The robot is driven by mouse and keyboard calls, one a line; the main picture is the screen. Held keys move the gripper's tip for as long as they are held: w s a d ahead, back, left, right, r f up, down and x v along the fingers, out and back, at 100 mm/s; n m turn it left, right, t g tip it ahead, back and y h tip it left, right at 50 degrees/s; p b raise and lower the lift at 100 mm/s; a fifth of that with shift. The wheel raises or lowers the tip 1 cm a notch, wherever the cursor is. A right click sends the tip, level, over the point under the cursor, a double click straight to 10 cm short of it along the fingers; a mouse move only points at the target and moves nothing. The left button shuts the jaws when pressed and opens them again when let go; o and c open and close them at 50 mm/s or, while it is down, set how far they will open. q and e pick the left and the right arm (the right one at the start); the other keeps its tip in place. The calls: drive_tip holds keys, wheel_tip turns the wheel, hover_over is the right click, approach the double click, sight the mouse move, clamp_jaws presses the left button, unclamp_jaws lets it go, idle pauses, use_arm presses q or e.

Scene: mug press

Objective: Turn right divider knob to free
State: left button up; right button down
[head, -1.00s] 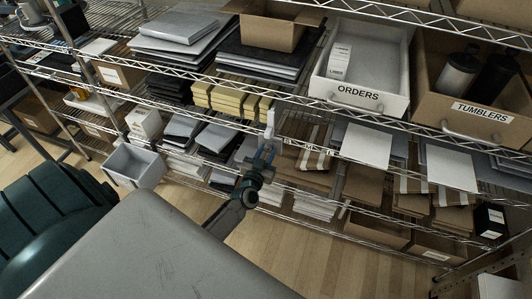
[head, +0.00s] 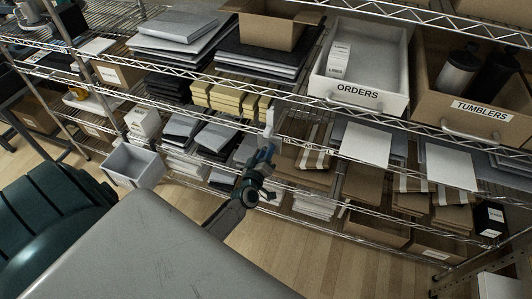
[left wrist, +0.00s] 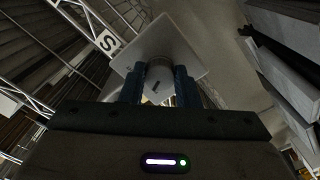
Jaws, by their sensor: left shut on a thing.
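My left gripper (head: 264,155) is at the front edge of the middle shelf, below a narrow white plate (head: 270,120) seen nearly edge-on. In the left wrist view its two blue fingers are shut on a round pale knob (left wrist: 160,76), one on each side. The knob has a short dark mark on its face, slanted in the picture. Behind the knob is a square white plate (left wrist: 160,45). In the head view the knob is hidden by the fingers. My right gripper is not in view.
Above are a white ORDERS bin (head: 358,95) and a brown TUMBLERS bin (head: 481,108). Tan boxes (head: 232,103) stand left of the plate. Brown packages (head: 313,160) lie right of it. The floor in front is clear.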

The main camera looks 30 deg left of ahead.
use_arm(q)
drive_tip(key=shift+n, duration=1.1)
drive_tip(key=o, duration=1)
drive_tip(key=shift+c, duration=0.2)
drive_tip(key=shift+s, duration=0.15)
drive_tip(key=b+v, duration=0.1)
drive_tip(key=v, duration=0.9)
drive_tip(key=shift+s, duration=0.3)
